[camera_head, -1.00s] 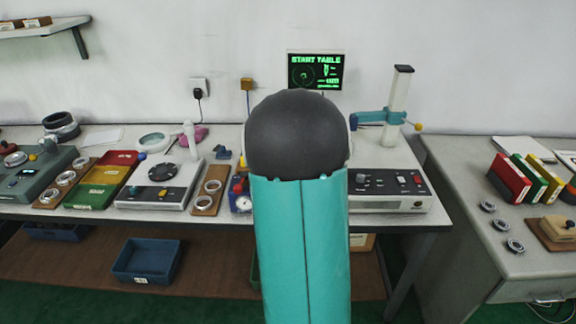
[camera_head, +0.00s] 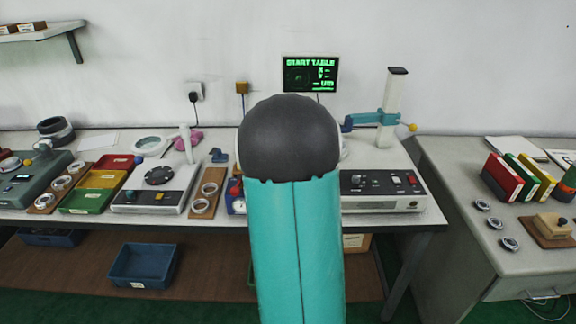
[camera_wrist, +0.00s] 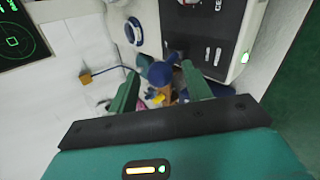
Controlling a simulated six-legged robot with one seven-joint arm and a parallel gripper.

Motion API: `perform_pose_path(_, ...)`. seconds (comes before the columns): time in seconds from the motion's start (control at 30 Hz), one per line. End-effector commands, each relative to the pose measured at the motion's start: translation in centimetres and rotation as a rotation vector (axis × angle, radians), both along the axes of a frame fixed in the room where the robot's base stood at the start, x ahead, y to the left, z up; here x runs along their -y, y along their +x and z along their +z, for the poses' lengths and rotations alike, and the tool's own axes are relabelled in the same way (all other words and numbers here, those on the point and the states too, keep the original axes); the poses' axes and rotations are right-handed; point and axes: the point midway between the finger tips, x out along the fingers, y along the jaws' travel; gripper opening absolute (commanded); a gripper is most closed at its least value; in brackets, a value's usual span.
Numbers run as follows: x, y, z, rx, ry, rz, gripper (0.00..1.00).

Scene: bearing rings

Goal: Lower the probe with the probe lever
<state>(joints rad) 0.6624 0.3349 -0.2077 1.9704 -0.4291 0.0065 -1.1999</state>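A white column (camera_head: 393,95) with a dark cap stands at the back right of the bench. It carries a teal arm (camera_head: 370,118). A short lever with an orange-yellow knob (camera_head: 412,127), apparently the probe lever, sticks out to its right. The teal arm reaches left to a dark end; the probe tip cannot be made out. My own arm covers the middle of the head view and hides my gripper there. In the wrist view my gripper (camera_wrist: 160,90) has its two green fingers well apart. Blue and brown items show beyond the gap, apparently not held. I cannot make out the lever there.
A control box (camera_head: 382,188) with switches stands in front of the column; it also shows in the wrist view (camera_wrist: 210,25). A lit screen (camera_head: 310,73) is behind. Trays and ring boards (camera_head: 208,192) fill the left bench. A second table (camera_head: 455,190) stands right, beyond a gap.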

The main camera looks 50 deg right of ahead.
Motion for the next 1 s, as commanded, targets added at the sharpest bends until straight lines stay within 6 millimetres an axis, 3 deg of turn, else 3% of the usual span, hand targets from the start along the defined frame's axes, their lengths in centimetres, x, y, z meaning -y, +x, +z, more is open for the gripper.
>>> perform_pose_path(0.33,-1.1,-0.6,1.1,0.001,-0.001,0.002,0.49)
perform_pose_path(1.0,-7.6,-5.7,8.5,0.001,-0.001,0.000,0.49)
